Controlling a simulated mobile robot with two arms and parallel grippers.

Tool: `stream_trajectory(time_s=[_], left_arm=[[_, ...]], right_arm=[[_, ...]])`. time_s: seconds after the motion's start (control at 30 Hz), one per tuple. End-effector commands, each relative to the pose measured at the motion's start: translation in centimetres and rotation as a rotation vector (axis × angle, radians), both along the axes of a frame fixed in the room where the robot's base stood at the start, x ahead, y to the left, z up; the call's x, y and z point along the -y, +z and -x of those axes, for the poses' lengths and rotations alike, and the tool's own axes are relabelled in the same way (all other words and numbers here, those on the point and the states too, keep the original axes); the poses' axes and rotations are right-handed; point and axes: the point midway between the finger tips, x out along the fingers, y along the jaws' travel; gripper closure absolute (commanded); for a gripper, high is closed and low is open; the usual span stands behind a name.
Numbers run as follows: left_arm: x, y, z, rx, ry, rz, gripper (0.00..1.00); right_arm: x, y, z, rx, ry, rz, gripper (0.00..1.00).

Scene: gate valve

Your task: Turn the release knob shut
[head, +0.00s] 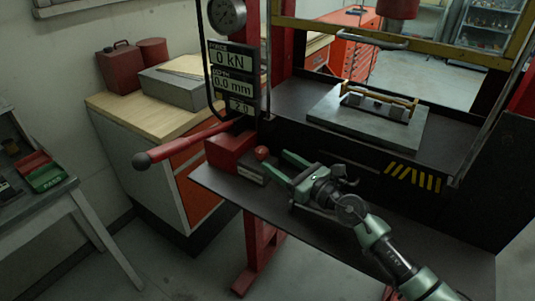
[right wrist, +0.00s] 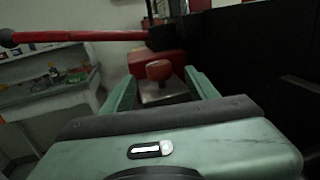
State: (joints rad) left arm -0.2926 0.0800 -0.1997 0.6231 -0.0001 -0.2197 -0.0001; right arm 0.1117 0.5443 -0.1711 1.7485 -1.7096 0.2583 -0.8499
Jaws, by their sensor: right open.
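The release knob (head: 262,153) is a small red knob on a grey block at the front of the red pump housing (head: 230,150). In the right wrist view the knob (right wrist: 159,70) stands between and a little beyond my two green fingertips. My right gripper (head: 277,166) is open, its fingers pointing left toward the knob, with no clear contact. It also shows in the right wrist view (right wrist: 160,82). My left gripper is not in view.
A red pump lever (head: 190,142) with a dark ball end sticks out left above the housing. The dark shelf (head: 225,187) lies under my gripper. Digital readouts (head: 231,55) hang above. A grey plate (head: 368,120) with a clamped piece sits on the press bed.

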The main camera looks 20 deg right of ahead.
Motion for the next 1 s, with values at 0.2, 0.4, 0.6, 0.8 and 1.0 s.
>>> stream_trajectory(time_s=[0.2,0.4,0.6,0.8,1.0], left_arm=[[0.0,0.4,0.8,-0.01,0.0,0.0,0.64],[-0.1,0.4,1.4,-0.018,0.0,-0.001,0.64],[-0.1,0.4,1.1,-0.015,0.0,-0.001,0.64],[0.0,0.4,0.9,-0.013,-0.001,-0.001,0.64],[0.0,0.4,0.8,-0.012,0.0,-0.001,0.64]], right_arm=[[-1.1,0.2,-2.3,-0.002,0.004,0.001,0.41],[-2.5,0.0,-5.2,-0.003,0.003,0.0,0.41],[-3.2,-0.1,-6.7,-0.004,0.004,0.002,0.41],[-3.3,-0.1,-6.9,-0.004,0.004,0.004,0.41],[-3.3,-0.1,-6.9,-0.003,0.004,0.003,0.71]])
